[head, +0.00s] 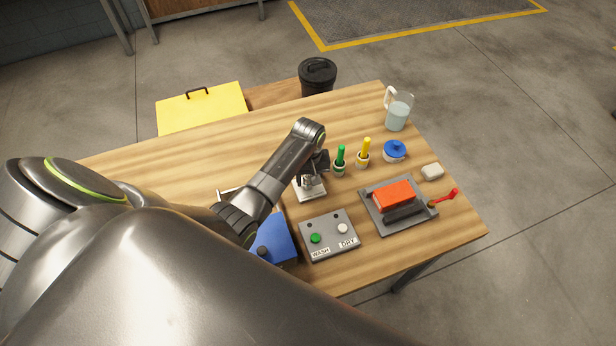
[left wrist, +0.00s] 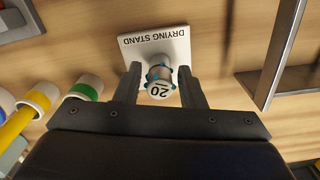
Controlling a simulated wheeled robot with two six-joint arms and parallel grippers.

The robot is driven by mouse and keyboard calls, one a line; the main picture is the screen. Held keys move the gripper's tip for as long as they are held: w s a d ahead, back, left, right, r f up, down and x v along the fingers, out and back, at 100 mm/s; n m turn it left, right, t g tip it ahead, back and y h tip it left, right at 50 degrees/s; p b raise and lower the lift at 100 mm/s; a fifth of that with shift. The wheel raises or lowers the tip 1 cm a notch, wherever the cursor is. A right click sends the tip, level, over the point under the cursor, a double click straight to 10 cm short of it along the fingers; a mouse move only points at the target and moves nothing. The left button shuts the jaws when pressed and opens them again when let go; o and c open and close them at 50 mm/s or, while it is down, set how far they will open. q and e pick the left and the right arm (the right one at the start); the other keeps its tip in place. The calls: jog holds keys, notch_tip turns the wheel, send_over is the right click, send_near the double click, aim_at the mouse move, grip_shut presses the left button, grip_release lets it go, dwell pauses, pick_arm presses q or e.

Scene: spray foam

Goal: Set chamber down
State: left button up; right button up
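The drying stand (left wrist: 132,46) is a white plate with printed lettering; it also shows in the head view (head: 318,192). The chamber (left wrist: 159,91), a small light cylinder with blue bits around it and a "20" on its end, is at the stand. My left gripper (left wrist: 160,72) is over the stand, its two fingers on either side of the chamber with narrow gaps visible, so it looks open. In the head view the left gripper (head: 312,178) is above the stand and mostly hides the chamber. My right gripper is not in view.
Right of the stand are green (head: 340,160) and yellow (head: 363,152) tools in cups. In front are a wash/dry button box (head: 330,250) and a blue block (head: 277,242). A red block on a grey tray (head: 425,222), blue-lidded pot (head: 394,151) and jug (head: 398,114) stand right.

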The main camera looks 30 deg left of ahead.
pick_arm(q)
jog(key=shift+o, duration=0.7)
jog(key=shift+r, duration=0.2)
notch_tip(320, 180, up, 12)
jog(key=b, duration=0.1)
jog(key=shift+b, duration=0.3)
jog(key=shift+f, duration=0.15)
